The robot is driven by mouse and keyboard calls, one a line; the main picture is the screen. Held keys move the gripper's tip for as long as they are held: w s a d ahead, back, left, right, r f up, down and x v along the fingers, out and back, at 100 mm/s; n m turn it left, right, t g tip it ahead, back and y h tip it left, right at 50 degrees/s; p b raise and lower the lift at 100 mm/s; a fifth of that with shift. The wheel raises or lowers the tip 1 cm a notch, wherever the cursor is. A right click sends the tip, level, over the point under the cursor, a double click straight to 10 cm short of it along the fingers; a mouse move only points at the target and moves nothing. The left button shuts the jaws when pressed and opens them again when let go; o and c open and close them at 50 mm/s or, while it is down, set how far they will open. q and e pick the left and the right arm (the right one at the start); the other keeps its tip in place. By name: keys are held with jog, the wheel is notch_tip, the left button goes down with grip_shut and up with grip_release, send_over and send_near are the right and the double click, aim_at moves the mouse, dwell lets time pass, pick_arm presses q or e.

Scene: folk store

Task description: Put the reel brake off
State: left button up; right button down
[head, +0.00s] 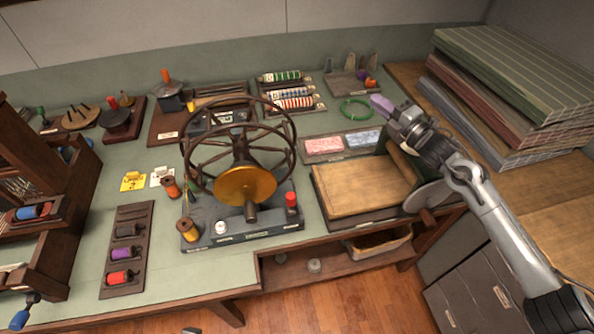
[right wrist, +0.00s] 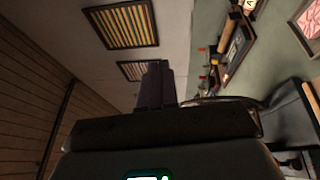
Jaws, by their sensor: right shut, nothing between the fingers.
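The reel (head: 205,185) is a large dark spoked wheel with a brass disc (head: 245,185) at its front, on a dark grey base (head: 262,232). A red-capped post (head: 291,201) stands at the base's right end and a white knob (head: 221,227) at its front left. Small labels line the front edge, too small to read; I cannot tell which control is the brake. My right gripper (head: 382,105) is shut and empty, well to the right of and behind the reel, apart from it. Its closed fingers also show in the right wrist view (right wrist: 154,80). My left gripper is not in view.
A green ring (head: 356,110) lies near my right gripper. Stacked sheets (head: 510,90) stand at far right.

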jog(key=s+a+f+m, duration=0.3)
jog(key=s+a+f, duration=0.4)
jog(key=a+f, duration=0.3)
jog(key=m+h+b, duration=0.3)
jog(key=m+h, duration=0.2)
jog(key=m, duration=1.4)
send_near(293, 203)
jog(key=shift+t, duration=0.3)
jog(key=x, duration=0.2)
jog(key=b+x, duration=0.1)
jog(key=x, duration=0.1)
jog(key=b+x, duration=0.1)
jog(key=x, duration=0.1)
jog(key=shift+w+a+f, duration=0.15)
jog(key=shift+w+f, duration=0.15)
jog(key=shift+f, duration=0.1)
